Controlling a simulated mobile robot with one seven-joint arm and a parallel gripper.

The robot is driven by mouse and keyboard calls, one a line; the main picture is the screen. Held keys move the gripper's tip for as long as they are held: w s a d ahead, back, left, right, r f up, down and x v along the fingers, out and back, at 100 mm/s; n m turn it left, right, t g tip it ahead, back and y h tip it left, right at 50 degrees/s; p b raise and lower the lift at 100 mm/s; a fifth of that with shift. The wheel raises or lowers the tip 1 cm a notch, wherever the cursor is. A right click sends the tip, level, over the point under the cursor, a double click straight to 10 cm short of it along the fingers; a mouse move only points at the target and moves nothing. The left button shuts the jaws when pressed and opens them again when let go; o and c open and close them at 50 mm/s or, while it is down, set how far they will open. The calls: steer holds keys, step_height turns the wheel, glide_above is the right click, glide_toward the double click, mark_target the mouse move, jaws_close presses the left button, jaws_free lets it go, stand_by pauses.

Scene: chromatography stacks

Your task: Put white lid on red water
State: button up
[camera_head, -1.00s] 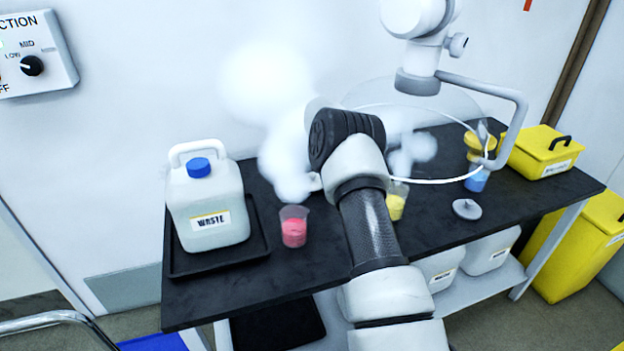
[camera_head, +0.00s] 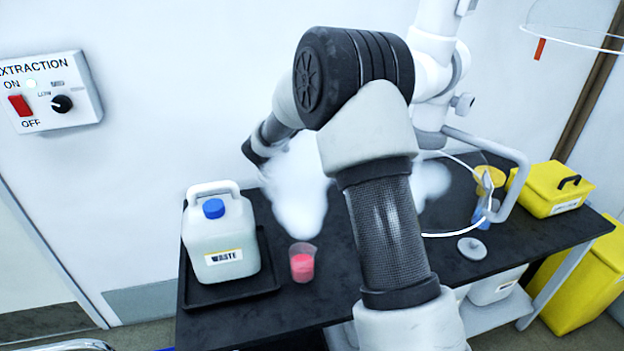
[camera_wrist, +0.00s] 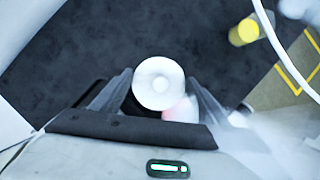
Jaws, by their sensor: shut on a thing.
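The white lid (camera_wrist: 158,83) is a round disc with a central knob, held between the fingers of my gripper (camera_wrist: 160,90) in the wrist view. The cup of red water (camera_head: 302,263) stands uncovered on the black bench, right of the waste jug, in the head view. In the wrist view the red water (camera_wrist: 182,110) shows as a pinkish patch beside and partly behind the lid; the gap between them cannot be judged. In the head view my arm and white vapour hide my gripper and the lid.
A white waste jug (camera_head: 220,238) stands in a black tray (camera_head: 270,275). A grey lid (camera_head: 472,248) lies on the bench's right side near a blue cup (camera_head: 481,216). A yellow cup (camera_wrist: 243,33) shows in the wrist view. An extraction hood handle (camera_head: 518,165) hangs over the bench.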

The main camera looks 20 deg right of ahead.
mark_target(300, 219)
steer(key=s, duration=0.2)
steer(key=s+a+p, duration=0.1)
steer(key=s, duration=0.2)
steer(key=s+r, duration=0.1)
steer(key=s, duration=0.1)
steer(key=shift+s+a+r+p, duration=0.1)
steer(key=shift+s+a+p, duration=0.2)
steer(key=shift+s, duration=0.1)
step_height(300, 219, down, 5)
steer(key=b, duration=0.4)
steer(key=shift+b, duration=0.3)
steer(key=shift+r+p, duration=0.1)
steer(key=shift+p, duration=0.2)
steer(key=shift+f+b, duration=0.55)
steer(key=shift+f, duration=0.3)
steer(key=shift+f, duration=0.15)
